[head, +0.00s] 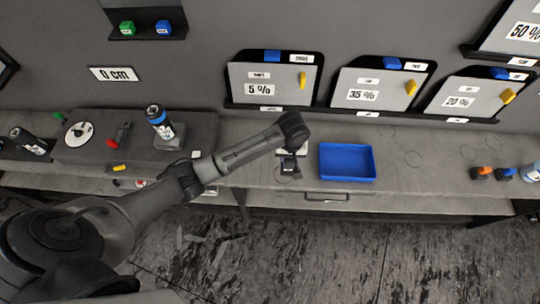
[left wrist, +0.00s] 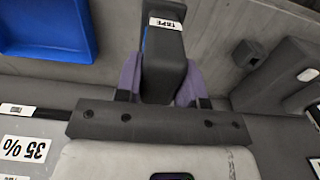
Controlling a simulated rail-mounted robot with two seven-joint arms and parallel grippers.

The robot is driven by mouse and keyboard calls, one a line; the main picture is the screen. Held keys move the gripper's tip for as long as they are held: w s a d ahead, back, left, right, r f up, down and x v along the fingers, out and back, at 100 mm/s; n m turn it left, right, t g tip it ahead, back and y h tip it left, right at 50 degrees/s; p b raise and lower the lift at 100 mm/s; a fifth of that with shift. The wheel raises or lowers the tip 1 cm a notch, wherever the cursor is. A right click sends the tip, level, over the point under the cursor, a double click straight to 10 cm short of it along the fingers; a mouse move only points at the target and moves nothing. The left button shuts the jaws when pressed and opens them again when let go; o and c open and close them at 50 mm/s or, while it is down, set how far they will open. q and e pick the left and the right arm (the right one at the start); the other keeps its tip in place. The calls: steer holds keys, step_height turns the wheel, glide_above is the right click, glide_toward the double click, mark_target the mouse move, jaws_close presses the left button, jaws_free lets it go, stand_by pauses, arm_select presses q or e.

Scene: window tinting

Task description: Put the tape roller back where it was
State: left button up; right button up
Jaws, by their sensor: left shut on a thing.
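The tape roller (left wrist: 163,70) is a dark block with a white label that appears to read "TAPE" upside down and a thin blue strip along one side. My left gripper (left wrist: 160,88) is shut on it, with a purple-padded finger on each side. In the head view, my left gripper (head: 290,152) is over the bench just left of the blue tray, with the tape roller (head: 289,168) below it. I cannot tell whether the roller touches the bench. The arm hides part of the bench behind it. My right gripper is not in view.
The blue tray (head: 347,177) looks empty; it also shows in the left wrist view (left wrist: 45,40). Film panels marked 5 % (head: 270,88), 35 % (head: 375,92) and 20 % (head: 470,98) stand behind. Bench right of the tray is mostly clear.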

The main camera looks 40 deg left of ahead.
arm_select(q)
steer(key=shift+w+a+f, duration=0.2)
steer(key=shift+a+f, duration=2.3)
steer(key=shift+a, duration=0.05)
steer(key=shift+w+a+f, duration=0.2)
steer(key=shift+a+f, duration=2.3)
steer(key=shift+f, duration=0.1)
steer(key=o, duration=1)
